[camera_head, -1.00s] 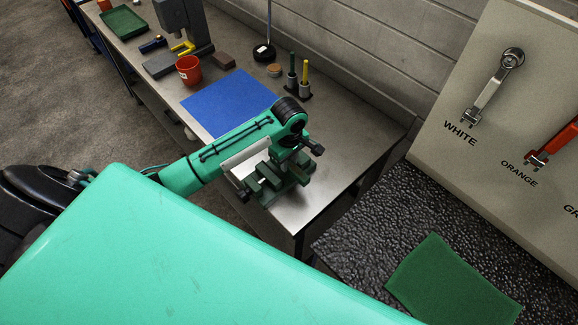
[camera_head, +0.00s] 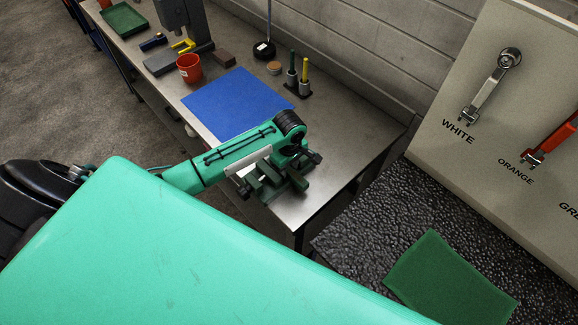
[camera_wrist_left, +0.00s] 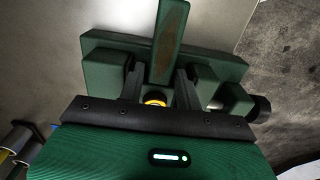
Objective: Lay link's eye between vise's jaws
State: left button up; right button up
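The green vise (camera_head: 270,190) stands at the near corner of the steel bench, partly covered by my left arm. My left gripper (camera_head: 279,172) points down over it, close to its jaws. In the left wrist view the vise (camera_wrist_left: 100,72) lies just beyond the two dark fingers, which stand apart. A green bar (camera_wrist_left: 170,38) with a worn brown face runs between the fingertips; I cannot tell whether it is the link or part of the vise. A small yellow ring (camera_wrist_left: 155,98) shows between the fingers near the palm. My right gripper is out of view.
A blue mat (camera_head: 235,102), a red cup (camera_head: 189,69) and pen-like tools in holders (camera_head: 297,78) are on the bench. A green cloth (camera_head: 450,280) lies on black matting.

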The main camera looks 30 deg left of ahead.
aim_at(289, 169)
pick_arm(q)
jog(key=shift+r, duration=0.15)
notch_tip(289, 169, up, 12)
jog(key=b, duration=0.4)
dwell(0.4)
